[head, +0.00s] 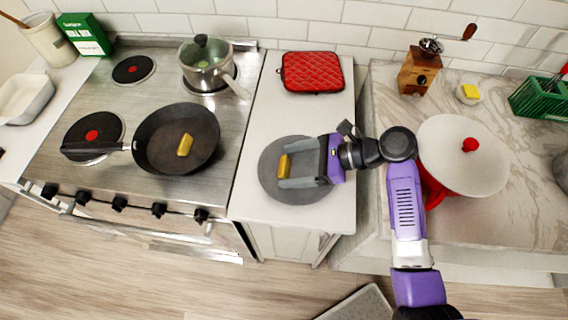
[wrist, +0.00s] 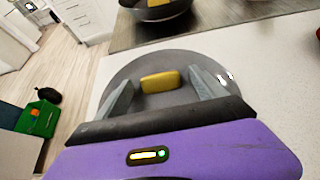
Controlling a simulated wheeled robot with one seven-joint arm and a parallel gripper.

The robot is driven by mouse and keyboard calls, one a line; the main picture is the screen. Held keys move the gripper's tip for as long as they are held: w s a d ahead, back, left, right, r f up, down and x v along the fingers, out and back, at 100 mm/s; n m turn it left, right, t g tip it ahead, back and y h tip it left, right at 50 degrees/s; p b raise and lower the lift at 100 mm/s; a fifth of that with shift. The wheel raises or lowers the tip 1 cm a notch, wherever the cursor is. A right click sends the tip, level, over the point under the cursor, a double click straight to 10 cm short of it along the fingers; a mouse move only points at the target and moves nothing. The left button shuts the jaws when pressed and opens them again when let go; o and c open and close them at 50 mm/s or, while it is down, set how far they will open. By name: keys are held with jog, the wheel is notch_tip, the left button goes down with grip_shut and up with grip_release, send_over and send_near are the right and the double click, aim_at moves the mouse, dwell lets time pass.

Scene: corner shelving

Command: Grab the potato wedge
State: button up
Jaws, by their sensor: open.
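A yellow potato wedge (head: 284,167) lies on a round grey plate (head: 272,189) on the white counter right of the stove. My gripper (head: 283,168) is open, with its two grey fingers low over the plate and the wedge between their tips. In the wrist view the wedge (wrist: 160,82) sits between the open fingers, with a gap on each side and neither finger seen touching it. A second yellow wedge (head: 185,145) lies in the black frying pan (head: 160,150) on the stove.
A lidded pot (head: 204,70) stands at the back of the stove. A red quilted pad (head: 312,72) lies behind the plate.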

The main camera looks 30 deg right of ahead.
jog(key=c, duration=1.4)
jog(key=shift+r, duration=0.1)
